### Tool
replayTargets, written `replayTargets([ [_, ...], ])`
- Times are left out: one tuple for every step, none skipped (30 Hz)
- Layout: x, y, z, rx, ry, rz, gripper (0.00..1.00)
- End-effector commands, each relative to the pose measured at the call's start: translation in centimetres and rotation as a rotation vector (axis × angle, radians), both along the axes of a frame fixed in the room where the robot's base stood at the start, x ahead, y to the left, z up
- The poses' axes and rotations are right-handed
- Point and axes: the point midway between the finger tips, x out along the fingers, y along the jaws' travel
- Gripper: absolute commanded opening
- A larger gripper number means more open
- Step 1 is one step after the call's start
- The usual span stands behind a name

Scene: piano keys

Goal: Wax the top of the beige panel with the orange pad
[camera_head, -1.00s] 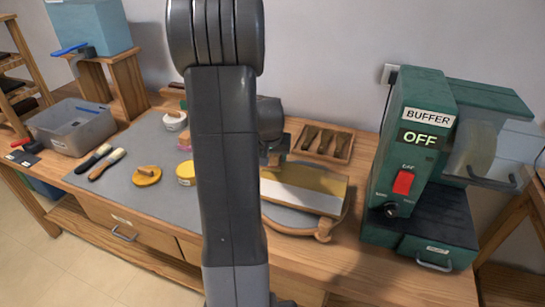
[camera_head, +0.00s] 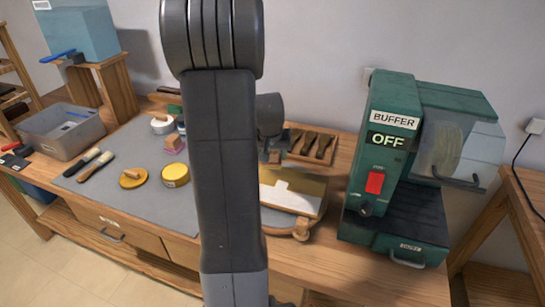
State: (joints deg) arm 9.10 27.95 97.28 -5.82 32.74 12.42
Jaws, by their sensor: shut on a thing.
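The panel (camera_head: 293,197) lies on a round wooden stand (camera_head: 300,230) right of my arm. Its top shows a pale beige area toward the front and a yellow-gold area behind. My gripper (camera_head: 274,156) is above the panel's back edge, half hidden by my arm. It is shut on a small brownish thing, mostly hidden, apart from the panel as far as I can see. A round orange pad (camera_head: 132,179) with a wooden handle lies on the grey mat at left. A yellow round tin (camera_head: 175,176) sits to its right.
A green buffer machine (camera_head: 385,150) reading OFF stands at right. A wooden tray (camera_head: 299,157) with tools lies behind the panel. A grey bin (camera_head: 62,130) and two brushes (camera_head: 90,165) are at left. The grey mat (camera_head: 120,215) is clear at its front.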

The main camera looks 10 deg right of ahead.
Motion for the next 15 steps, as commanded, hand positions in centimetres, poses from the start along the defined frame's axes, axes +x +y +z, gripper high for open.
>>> replayTargets([
  [0.0,0.0,1.2,-0.001,-0.002,0.0,0.34],
  [0.0,0.0,1.6,-0.001,-0.002,0.0,0.34],
  [0.0,0.0,2.1,-0.001,-0.002,0.001,0.34],
  [0.0,0.0,2.5,-0.001,-0.002,0.001,0.34],
  [0.0,0.0,2.9,-0.001,-0.002,0.001,0.34],
  [0.0,0.0,3.4,-0.001,-0.002,0.001,0.34],
  [0.0,0.1,3.7,0.0,-0.002,0.002,0.34],
  [0.0,0.1,4.0,0.0,-0.001,0.002,0.34],
  [0.0,0.1,4.2,0.0,-0.001,0.002,0.34],
  [0.0,0.1,4.4,0.0,-0.001,0.002,0.34],
  [0.0,0.1,4.5,0.0,-0.001,0.002,0.34],
  [0.0,0.1,4.5,0.0,-0.001,0.002,0.34],
  [0.0,0.1,4.5,0.0,-0.001,0.002,0.34],
  [0.0,0.1,4.5,0.0,-0.001,0.002,0.34],
  [0.0,0.1,4.4,0.0,-0.001,0.002,0.34],
])
